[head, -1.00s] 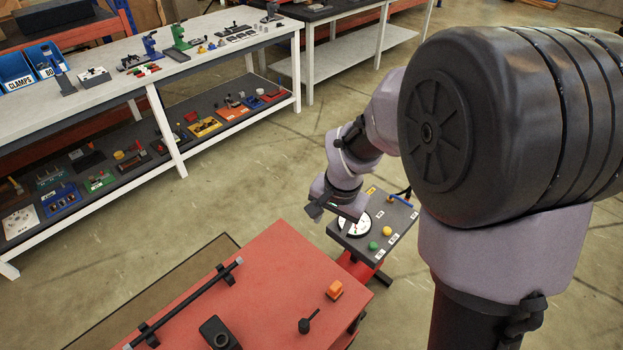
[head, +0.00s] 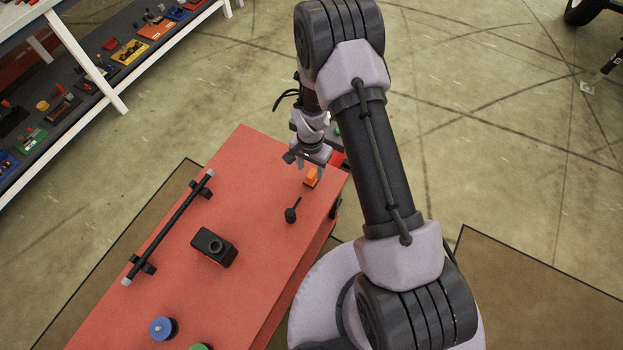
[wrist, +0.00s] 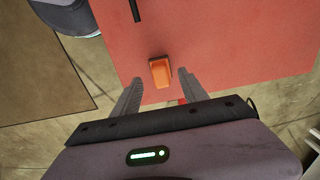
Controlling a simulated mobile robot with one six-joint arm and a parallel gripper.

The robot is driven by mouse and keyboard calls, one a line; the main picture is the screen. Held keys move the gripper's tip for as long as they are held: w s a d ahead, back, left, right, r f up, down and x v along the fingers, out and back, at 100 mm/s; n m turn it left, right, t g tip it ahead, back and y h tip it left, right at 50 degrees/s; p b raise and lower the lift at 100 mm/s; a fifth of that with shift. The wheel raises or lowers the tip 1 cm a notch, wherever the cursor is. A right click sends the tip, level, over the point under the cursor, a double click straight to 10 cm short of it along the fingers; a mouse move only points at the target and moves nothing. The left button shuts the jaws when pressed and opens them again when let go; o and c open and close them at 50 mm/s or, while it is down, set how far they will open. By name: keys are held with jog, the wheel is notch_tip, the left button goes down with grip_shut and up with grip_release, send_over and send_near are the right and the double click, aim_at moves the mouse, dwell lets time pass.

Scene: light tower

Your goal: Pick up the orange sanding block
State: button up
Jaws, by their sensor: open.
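The orange sanding block (head: 311,177) sits on the red tabletop near its far right corner in the head view. It also shows in the wrist view (wrist: 160,73), lying just beyond the fingertips and roughly centred between them. My gripper (head: 307,159) is above the table edge, close to the block. In the wrist view my gripper (wrist: 161,84) is open, with a finger on each side and nothing between them. The height of the fingers over the table is hard to tell.
On the red table (head: 255,265) are a dark-handled tool (head: 291,214), a black box-shaped device (head: 214,247), a black bar on clips (head: 168,228) and a blue-topped round item (head: 162,328). A shelf with several parts (head: 130,52) stands at upper left.

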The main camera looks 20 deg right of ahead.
aim_at(311, 173)
jog(key=f, duration=0.1)
jog(key=f+b, duration=0.1)
jog(key=f, duration=0.2)
jog(key=shift+w+d+f+b, duration=0.2)
jog(key=shift+w+b, duration=0.05)
jog(key=shift+b, duration=0.05)
jog(key=shift+r, duration=0.2)
jog(key=shift+c, duration=0.6)
grip_shut()
jog(key=shift+r+p, duration=0.4)
jog(key=shift+r, duration=0.05)
jog(key=r, duration=0.1)
jog(key=s+r+p, duration=0.1)
jog(key=r, duration=0.1)
jog(key=shift+d+p, duration=0.2)
jog(key=shift+p, duration=0.1)
jog(key=s+d+p, duration=0.1)
jog(key=s+d, duration=0.2)
jog(key=s, duration=0.3)
jog(key=s+d+r+p, duration=0.1)
jog(key=s+d, duration=0.2)
jog(key=s, duration=0.4)
jog(key=shift+s+d+p, duration=0.2)
jog(key=shift+d+p, duration=0.15)
jog(key=shift+d, duration=0.05)
